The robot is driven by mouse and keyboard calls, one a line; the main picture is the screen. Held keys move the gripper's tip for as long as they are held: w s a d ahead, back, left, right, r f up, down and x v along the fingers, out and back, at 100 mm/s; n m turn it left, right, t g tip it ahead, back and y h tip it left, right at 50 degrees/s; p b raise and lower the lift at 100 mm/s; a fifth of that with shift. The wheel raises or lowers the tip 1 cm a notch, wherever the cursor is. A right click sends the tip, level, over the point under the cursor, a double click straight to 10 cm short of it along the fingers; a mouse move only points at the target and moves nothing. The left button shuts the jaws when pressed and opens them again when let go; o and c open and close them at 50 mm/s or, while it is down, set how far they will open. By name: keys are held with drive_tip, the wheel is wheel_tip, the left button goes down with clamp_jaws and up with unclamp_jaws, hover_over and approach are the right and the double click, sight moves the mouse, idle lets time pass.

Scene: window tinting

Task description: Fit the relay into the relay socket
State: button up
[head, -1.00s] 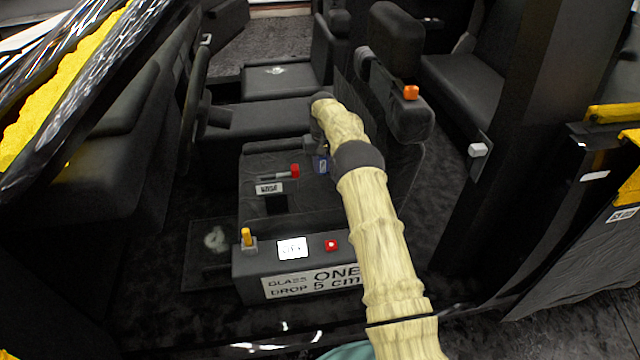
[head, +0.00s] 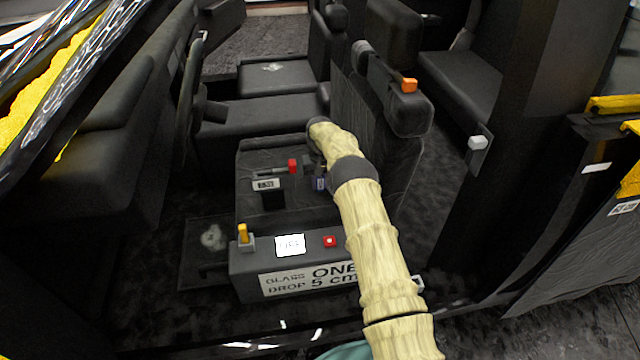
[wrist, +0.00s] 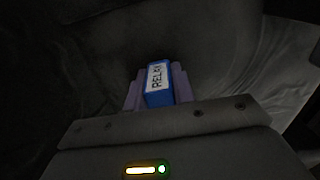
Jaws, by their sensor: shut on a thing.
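The relay is a small blue block with a white label reading RELAY (wrist: 158,82). In the wrist view my gripper (wrist: 157,92) is shut on it, one finger on each side. My arm hides much of the gripper there. A dark square recess (head: 273,201) lies in the console top, left of the relay; I cannot tell if it is the relay socket. Whether the relay touches anything is unclear.
In front stands a box with a yellow switch (head: 243,234), a lit display (head: 290,244) and a red button (head: 329,241). A seat backrest (head: 385,130) rises close to the right of my arm.

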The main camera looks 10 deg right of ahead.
drive_tip(key=shift+f, duration=0.1)
drive_tip(key=o, duration=1)
wheel_tip(320, 180, up, 12)
drive_tip(key=shift+f+p, duration=0.15)
drive_tip(key=shift+p, duration=0.95)
drive_tip(key=shift+r, duration=0.25)
